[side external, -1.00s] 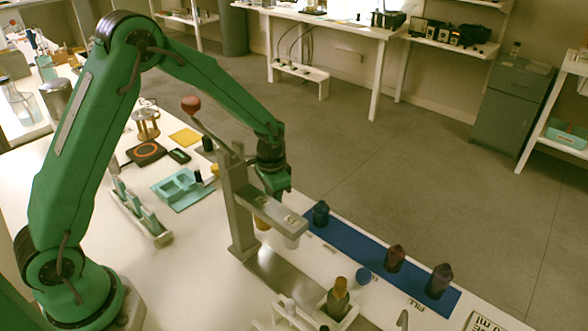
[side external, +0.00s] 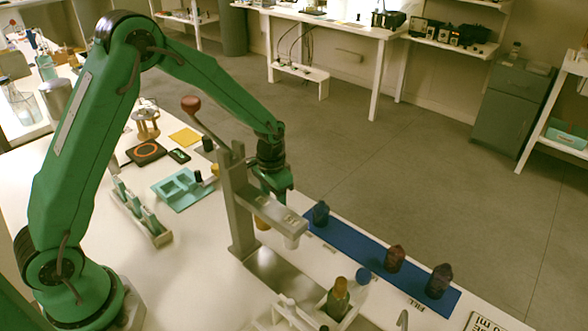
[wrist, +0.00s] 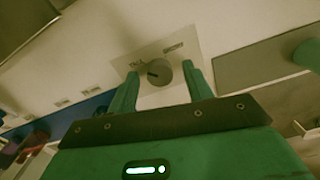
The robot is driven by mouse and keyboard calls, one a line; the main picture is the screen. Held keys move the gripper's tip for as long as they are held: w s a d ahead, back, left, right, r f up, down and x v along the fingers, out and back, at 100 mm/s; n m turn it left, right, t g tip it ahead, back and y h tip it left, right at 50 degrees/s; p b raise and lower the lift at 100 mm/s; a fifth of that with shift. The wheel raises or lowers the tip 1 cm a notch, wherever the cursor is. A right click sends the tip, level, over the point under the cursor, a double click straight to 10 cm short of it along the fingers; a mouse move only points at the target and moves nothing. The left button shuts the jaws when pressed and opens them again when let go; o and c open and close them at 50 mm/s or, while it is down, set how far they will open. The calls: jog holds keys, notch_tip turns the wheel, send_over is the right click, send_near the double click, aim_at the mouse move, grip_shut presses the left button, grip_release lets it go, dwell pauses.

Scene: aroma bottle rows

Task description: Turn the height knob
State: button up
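The height knob (wrist: 158,73) is a round grey dial with a dark pointer mark, set on a pale labelled plate (wrist: 183,47) in the wrist view. One label on the plate seems to read "TALL"; the other is too blurred to read. My gripper (wrist: 163,88) is open, with one green finger on each side of the knob. I cannot tell whether either finger touches it. In the side view my gripper (side external: 276,184) points down behind the grey press stand (side external: 238,205), and the knob and fingertips are hidden there.
The press has a lever with a red ball (side external: 190,103). A blue mat (side external: 340,245) holds several dark bottles, including one near my gripper (side external: 320,214). A white rack with an amber bottle (side external: 338,298) stands in front. A teal tray (side external: 180,190) lies to the left.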

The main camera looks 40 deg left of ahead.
jog(key=shift+r, duration=0.15)
jog(key=shift+r, duration=3.8)
jog(key=shift+a, duration=0.1)
jog(key=s+a+r+n+g+h, duration=0.15)
jog(key=s+a+r, duration=0.35)
jog(key=s, duration=0.5)
jog(key=s+a+r+n+g, duration=0.1)
jog(key=s+a+r+g, duration=0.2)
jog(key=s+a, duration=0.6)
jog(key=s+d+r+t+y, duration=0.1)
jog(key=s+d+r+t, duration=0.3)
jog(key=d+r+t, duration=0.4)
jog(key=d+t, duration=0.2)
jog(key=d, duration=0.1)
jog(key=shift+d, duration=0.35)
